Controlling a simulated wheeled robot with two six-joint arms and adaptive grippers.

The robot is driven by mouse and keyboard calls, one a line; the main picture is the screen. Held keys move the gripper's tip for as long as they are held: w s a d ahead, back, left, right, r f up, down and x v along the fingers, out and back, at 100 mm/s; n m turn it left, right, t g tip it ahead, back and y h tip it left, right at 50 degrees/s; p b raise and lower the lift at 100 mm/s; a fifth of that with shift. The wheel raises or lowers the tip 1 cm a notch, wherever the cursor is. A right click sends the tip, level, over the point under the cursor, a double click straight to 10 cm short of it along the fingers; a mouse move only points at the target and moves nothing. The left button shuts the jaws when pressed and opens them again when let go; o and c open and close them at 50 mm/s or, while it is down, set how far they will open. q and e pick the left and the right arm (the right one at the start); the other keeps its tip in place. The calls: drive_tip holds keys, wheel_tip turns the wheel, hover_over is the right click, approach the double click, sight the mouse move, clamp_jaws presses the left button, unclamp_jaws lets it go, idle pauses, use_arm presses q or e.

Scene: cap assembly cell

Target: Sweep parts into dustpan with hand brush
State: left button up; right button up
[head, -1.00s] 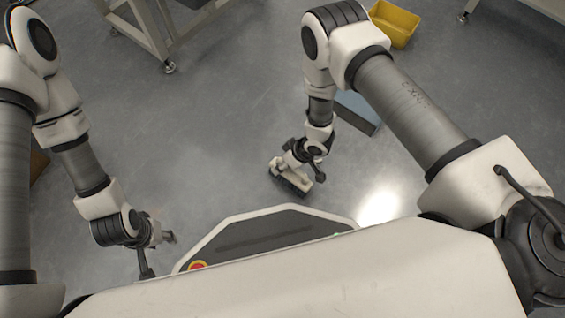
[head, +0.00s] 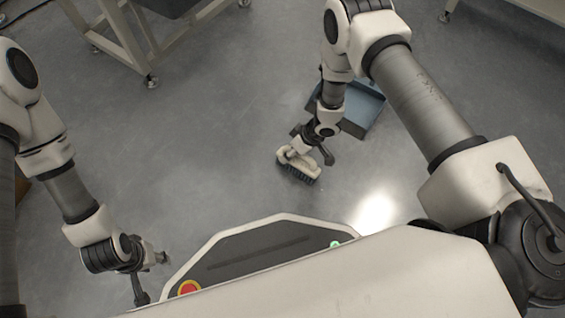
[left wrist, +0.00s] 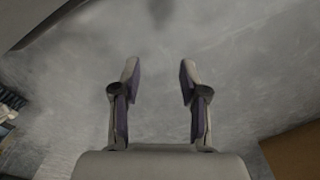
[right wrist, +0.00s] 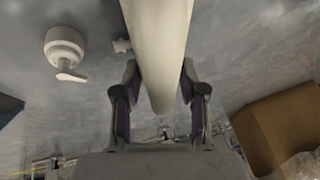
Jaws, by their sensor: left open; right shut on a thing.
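My right gripper (head: 318,150) is shut on the hand brush (head: 298,165), which has a pale body and dark bristles. The brush is low over the floor; I cannot tell whether the bristles touch it. In the right wrist view the brush's pale handle (right wrist: 158,45) runs between the fingers (right wrist: 158,95). The blue-grey dustpan (head: 365,105) lies behind the brush, partly hidden by my right arm.
A table frame on casters (head: 130,45) stands at the back left. A cardboard box edge shows in the right wrist view (right wrist: 285,130), and a brown edge (left wrist: 295,150) in the left wrist view. The floor between my arms is clear.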

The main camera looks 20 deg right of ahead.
drive_tip(key=w+d+b, duration=0.1)
drive_tip(key=d, duration=0.1)
drive_tip(key=w+d, duration=0.2)
drive_tip(key=w+d+b, duration=0.1)
drive_tip(key=w+d, duration=0.1)
drive_tip(key=shift+d+f+b, duration=0.1)
drive_tip(key=shift+d+b, duration=0.1)
drive_tip(key=shift+b, duration=0.15)
drive_tip(key=w+d, duration=0.2)
drive_tip(key=w+d+b, duration=0.1)
drive_tip(key=w+d, duration=0.1)
drive_tip(key=d, duration=0.1)
drive_tip(key=w+d, duration=0.2)
drive_tip(key=shift+d, duration=0.35)
use_arm(q)
drive_tip(key=shift+w+f, duration=0.25)
drive_tip(key=shift+f, duration=0.55)
drive_tip(key=shift+w+f, duration=0.3)
drive_tip(key=shift+f, duration=0.55)
drive_tip(key=shift+w+f, duration=0.25)
drive_tip(key=shift+f, duration=0.55)
use_arm(e)
drive_tip(key=shift+w+d, duration=0.3)
drive_tip(key=shift+d, duration=0.15)
